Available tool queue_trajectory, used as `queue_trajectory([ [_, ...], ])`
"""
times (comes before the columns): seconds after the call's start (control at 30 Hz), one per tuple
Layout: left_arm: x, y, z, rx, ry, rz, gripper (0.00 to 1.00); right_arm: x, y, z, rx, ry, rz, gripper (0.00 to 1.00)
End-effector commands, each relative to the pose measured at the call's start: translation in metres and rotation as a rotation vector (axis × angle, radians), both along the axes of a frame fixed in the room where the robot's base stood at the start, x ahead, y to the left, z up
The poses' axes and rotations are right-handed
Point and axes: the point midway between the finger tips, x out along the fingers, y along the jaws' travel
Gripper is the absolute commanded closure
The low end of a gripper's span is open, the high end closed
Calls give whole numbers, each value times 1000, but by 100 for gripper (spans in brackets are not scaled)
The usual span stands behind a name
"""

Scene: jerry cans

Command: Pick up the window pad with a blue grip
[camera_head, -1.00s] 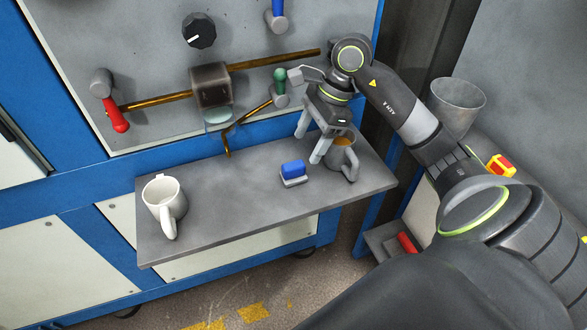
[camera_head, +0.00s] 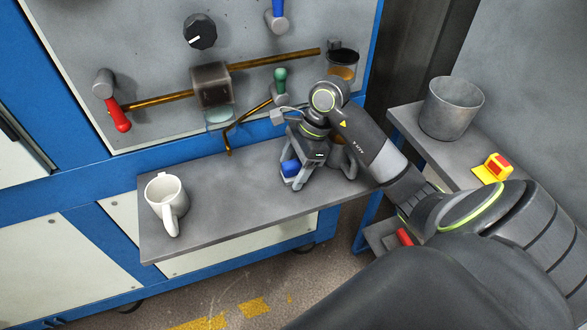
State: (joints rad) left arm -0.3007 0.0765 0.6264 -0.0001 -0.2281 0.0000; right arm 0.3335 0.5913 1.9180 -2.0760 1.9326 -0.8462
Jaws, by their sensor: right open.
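The window pad with a blue grip (camera_head: 290,168) lies on the grey shelf (camera_head: 235,205), partly covered by my right gripper. My right gripper (camera_head: 293,172) is open and low over the shelf, pointing down. Its fingers are around or right beside the pad. I cannot tell whether they touch it. My left gripper is not in view.
A white mug (camera_head: 166,200) stands at the shelf's left end. A grey mug (camera_head: 346,160) is mostly hidden behind my right gripper. A grey bucket (camera_head: 450,108) and a yellow and red object (camera_head: 492,168) are on a side shelf. The shelf's middle is clear.

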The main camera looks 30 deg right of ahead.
Motion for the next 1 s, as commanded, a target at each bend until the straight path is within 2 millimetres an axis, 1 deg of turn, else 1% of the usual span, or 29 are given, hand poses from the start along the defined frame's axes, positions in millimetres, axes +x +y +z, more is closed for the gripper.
queue_trajectory([
  [0.1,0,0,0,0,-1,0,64,0,0,0,0,0,0,35],
  [0.5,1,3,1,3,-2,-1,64,0,0,1,1,-2,1,87],
  [0.53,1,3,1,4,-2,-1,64,0,0,1,1,-2,1,88],
  [0.8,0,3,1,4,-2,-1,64,0,0,4,0,-3,1,88],
  [0.93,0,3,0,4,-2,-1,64,1,0,14,0,-5,2,88],
  [1.0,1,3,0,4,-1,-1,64,1,0,24,-1,-5,3,88],
])
